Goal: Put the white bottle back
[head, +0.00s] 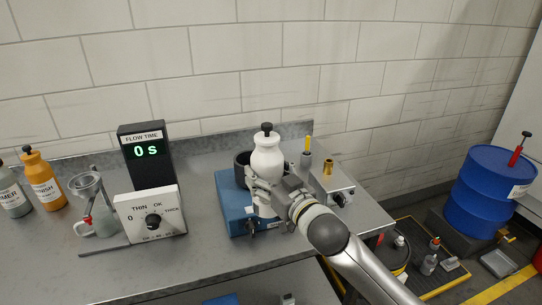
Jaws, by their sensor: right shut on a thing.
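The white bottle (266,158) has a black cap and stands upright in my right gripper (262,186). The gripper is shut around its lower body, and its arm comes in from the lower right. The bottle is in front of or over the blue device (232,212) with a dark round pot (241,165) on the bench. I cannot tell whether the bottle touches the device. The gripper hides part of the bottle's lower body. My left gripper is not in view.
A grey bottle (13,196) and an orange bottle (42,182) stand at the left of the bench (205,267). A flow cup stand (92,205), a dial box (151,214) and a timer display (146,165) are nearby. A metal box (330,185) is at the right. A blue drum (492,190) stands beyond.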

